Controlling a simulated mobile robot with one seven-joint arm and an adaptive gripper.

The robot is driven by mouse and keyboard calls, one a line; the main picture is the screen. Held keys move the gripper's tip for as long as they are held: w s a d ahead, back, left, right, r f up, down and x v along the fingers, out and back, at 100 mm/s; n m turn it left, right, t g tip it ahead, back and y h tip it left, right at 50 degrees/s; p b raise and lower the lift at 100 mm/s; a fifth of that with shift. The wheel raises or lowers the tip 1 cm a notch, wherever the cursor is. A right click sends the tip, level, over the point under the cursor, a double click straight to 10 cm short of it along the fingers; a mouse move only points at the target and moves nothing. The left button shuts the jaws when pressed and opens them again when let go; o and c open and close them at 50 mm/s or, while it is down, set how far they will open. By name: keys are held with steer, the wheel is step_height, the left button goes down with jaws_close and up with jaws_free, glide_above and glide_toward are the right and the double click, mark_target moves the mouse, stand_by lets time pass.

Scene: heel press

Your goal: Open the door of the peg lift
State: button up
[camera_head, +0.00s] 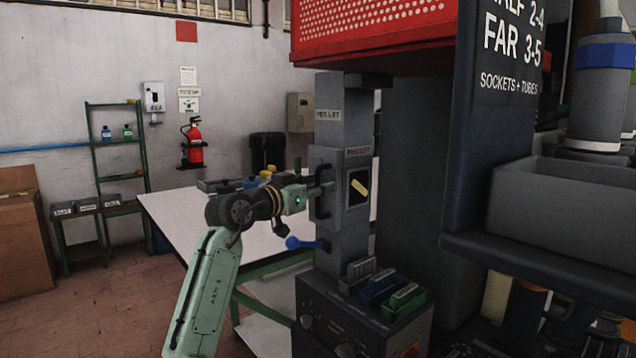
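The peg lift (343,130) is a tall grey column with "PEG LIFT" labels, standing right of centre. A grey panel that looks like its door (326,160) is on the left face, with a dark upright handle (322,205). On the adjoining face, a dark framed window (358,187) shows a yellow slanted piece (359,187). My gripper (322,189) reaches in from the left and its tips are at the handle. I cannot tell whether the fingers are closed on it. No clear gap shows at the door's edges.
A blue lever (304,243) sticks out left below my gripper. A control box with colored blocks (388,290) stands at the column's foot. A red perforated guard (372,30) hangs above. A white-topped table (180,215) lies behind my arm.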

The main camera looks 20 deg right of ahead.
steer(key=shift+d, duration=0.1)
steer(key=shift+c, duration=0.3)
jaws_close()
stand_by(0.6)
